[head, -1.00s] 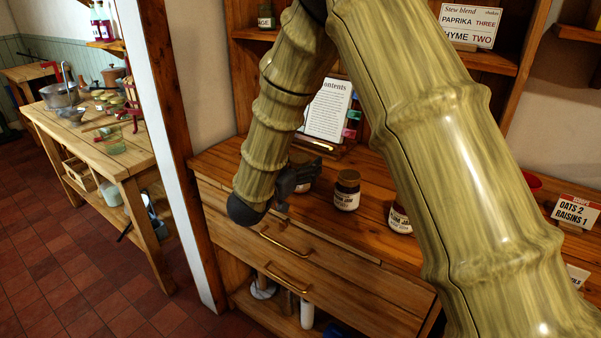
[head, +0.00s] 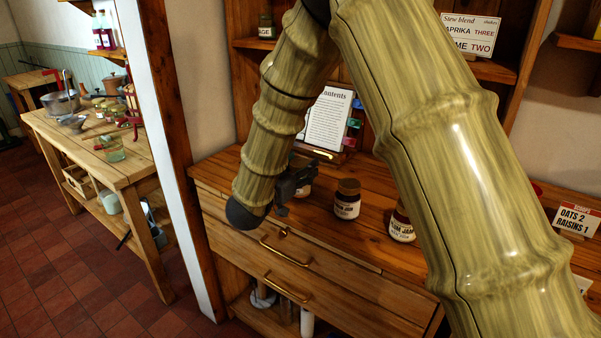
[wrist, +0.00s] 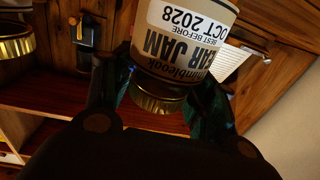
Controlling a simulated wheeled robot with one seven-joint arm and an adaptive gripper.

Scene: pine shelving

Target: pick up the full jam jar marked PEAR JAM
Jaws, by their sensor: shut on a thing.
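My gripper (head: 290,186) is at the left part of the wooden counter, shut on a jam jar (head: 304,181) that it mostly hides in the head view. In the wrist view this jar (wrist: 192,35) has a gold lid (wrist: 158,96) between the fingers. I cannot tell from these views whether the jar touches the counter.
Two more labelled jars stand to the right, one close by (head: 347,200) and one beside my arm (head: 401,226). A "Contents" board (head: 328,118) stands behind. Another gold-lidded jar (wrist: 15,45) shows at the wrist view's left edge. Drawers (head: 290,245) lie below the counter.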

